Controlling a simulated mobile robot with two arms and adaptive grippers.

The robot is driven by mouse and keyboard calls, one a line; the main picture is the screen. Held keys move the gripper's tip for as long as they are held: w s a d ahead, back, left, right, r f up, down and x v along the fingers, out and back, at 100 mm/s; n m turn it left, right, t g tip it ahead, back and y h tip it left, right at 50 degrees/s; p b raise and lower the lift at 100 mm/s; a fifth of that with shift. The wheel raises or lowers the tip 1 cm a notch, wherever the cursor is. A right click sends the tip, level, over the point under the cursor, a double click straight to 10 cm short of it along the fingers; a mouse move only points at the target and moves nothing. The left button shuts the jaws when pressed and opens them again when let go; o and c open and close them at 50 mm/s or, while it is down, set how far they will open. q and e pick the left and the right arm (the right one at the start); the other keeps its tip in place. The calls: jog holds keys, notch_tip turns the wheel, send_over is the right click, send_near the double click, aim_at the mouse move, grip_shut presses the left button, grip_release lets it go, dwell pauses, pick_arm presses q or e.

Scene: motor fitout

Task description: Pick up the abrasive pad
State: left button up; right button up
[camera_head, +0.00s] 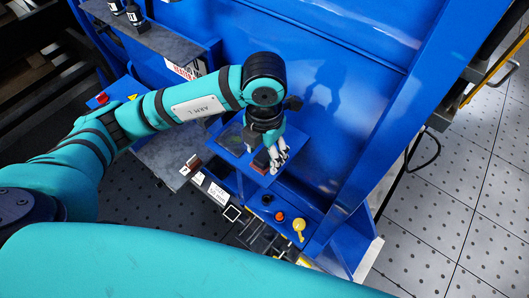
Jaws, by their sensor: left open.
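My left gripper (279,158) is open, pointing down over a small blue shelf (229,150) in the middle of the view. A small reddish-brown block (261,161) shows right beside its fingers, at the shelf's front edge. It may be the abrasive pad, but it is too small to be sure. I cannot tell whether the fingers touch it. A dark greenish flat patch (231,137) shows on the shelf left of the gripper; I cannot tell what it is. The wrist hides part of the shelf. My right gripper is not in view.
A blue panel with an orange-red button (280,216) and a yellow knob (299,225) lies in front of the shelf. A grey plate (165,158) is at left. A tall blue wall (345,110) stands close behind the gripper.

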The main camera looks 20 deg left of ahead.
pick_arm(q)
jog(key=shift+f, duration=0.4)
jog(key=shift+c, duration=0.3)
jog(key=c, duration=0.5)
grip_shut()
jog(key=shift+r, duration=0.1)
